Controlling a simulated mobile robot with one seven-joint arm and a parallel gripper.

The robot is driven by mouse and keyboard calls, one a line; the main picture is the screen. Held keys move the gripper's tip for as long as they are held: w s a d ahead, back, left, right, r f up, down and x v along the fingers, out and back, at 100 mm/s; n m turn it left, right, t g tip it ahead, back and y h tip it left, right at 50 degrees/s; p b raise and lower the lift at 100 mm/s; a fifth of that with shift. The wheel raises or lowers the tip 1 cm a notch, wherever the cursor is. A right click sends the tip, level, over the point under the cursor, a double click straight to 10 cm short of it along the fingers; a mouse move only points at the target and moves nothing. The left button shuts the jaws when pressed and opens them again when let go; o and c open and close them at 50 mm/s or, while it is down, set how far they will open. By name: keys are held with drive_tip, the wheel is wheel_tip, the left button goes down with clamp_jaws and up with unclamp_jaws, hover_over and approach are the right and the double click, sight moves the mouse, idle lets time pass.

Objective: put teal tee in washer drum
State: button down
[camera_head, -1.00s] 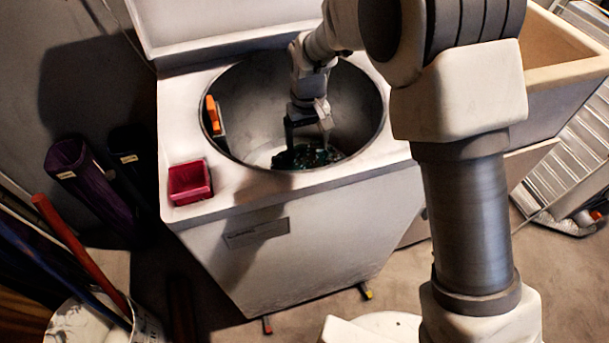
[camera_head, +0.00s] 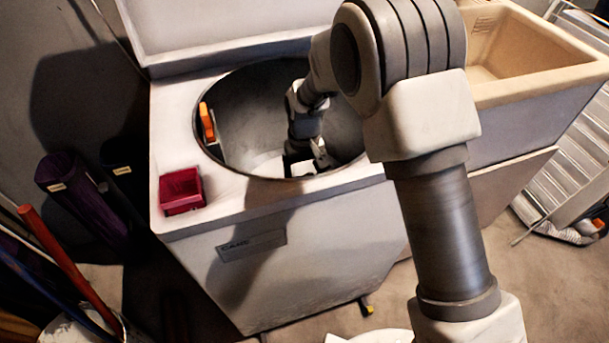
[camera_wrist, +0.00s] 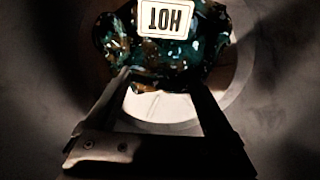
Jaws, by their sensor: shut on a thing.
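The teal tee (camera_wrist: 115,50) shows in the wrist view as a dark teal, crumpled bundle with brown and pale blotches, at the tips of my fingers. A white label reading HOT, upside down, is on it or in front of it. My gripper (camera_wrist: 157,84) is shut on the tee, low inside the washer drum. In the head view the gripper (camera_head: 307,165) is deep in the drum (camera_head: 247,95), and the front rim hides the tee. The white washer (camera_head: 222,205) has its lid (camera_head: 215,25) up.
An orange item (camera_head: 207,122) is on the drum's left inner wall. A red box (camera_head: 181,191) sits on the washer's front left corner. A beige basin (camera_head: 550,60) adjoins on the right. Purple rolls (camera_head: 75,190) and poles (camera_head: 60,255) stand at the left.

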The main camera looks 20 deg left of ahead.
drive_tip(key=shift+f, duration=0.35)
unclamp_jaws()
drive_tip(key=shift+r, duration=0.1)
wheel_tip(320, 180, up, 13)
drive_tip(key=p, duration=0.3)
drive_tip(key=shift+p, duration=0.35)
